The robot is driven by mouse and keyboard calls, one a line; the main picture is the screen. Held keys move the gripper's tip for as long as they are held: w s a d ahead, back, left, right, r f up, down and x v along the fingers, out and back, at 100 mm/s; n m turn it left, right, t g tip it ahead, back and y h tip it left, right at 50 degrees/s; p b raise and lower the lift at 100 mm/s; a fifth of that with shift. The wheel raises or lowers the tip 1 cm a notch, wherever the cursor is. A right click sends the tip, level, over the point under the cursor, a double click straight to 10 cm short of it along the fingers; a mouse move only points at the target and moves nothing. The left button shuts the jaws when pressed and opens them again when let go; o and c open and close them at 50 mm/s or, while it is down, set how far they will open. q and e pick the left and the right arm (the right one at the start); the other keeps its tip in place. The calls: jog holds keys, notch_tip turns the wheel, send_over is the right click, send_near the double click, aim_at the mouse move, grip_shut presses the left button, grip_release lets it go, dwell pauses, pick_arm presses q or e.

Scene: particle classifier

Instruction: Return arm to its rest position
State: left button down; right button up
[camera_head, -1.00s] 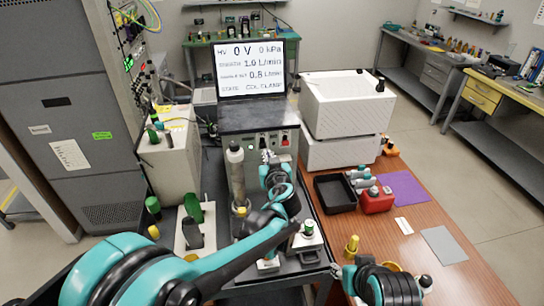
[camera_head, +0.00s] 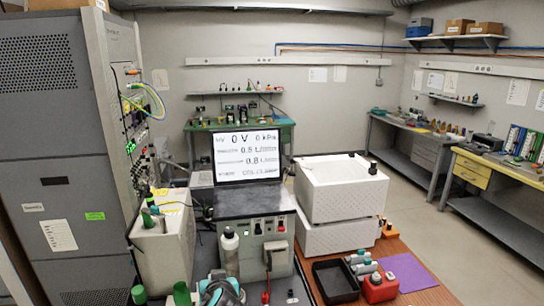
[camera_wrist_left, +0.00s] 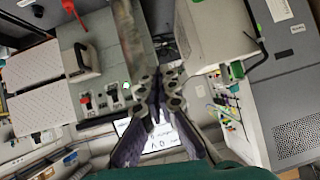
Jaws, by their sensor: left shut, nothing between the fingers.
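My left arm shows as a teal and black link (camera_head: 220,292) at the bottom edge of the head view, in front of the grey instrument box. In the left wrist view, my left gripper (camera_wrist_left: 158,78) is shut, with its fingers converging and nothing held. Its fingers cover part of the instrument and its display screen (camera_wrist_left: 172,132). My right gripper is out of both current views.
The instrument box (camera_head: 256,250) carries an upright display (camera_head: 247,157). White stacked boxes (camera_head: 342,190) stand to its right, and a tall grey cabinet (camera_head: 50,160) to its left. A black tray (camera_head: 335,281) and a red container (camera_head: 380,288) sit on the wooden bench.

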pick_arm(q)
jog(key=s+a+f+g+h, duration=0.1)
jog(key=s+f, duration=0.2)
jog(key=s, duration=0.4)
jog(key=s+f+m+g+h+b, duration=0.1)
jog(key=s+f, duration=0.2)
jog(key=s, duration=0.4)
jog(key=s+a+f+m+g+h, duration=0.1)
jog(key=s+f+g, duration=0.1)
jog(key=s, duration=0.5)
jog(key=shift+s+a+f+h, duration=0.15)
jog(key=shift+a+f+h, duration=0.15)
jog(key=shift+f, duration=0.25)
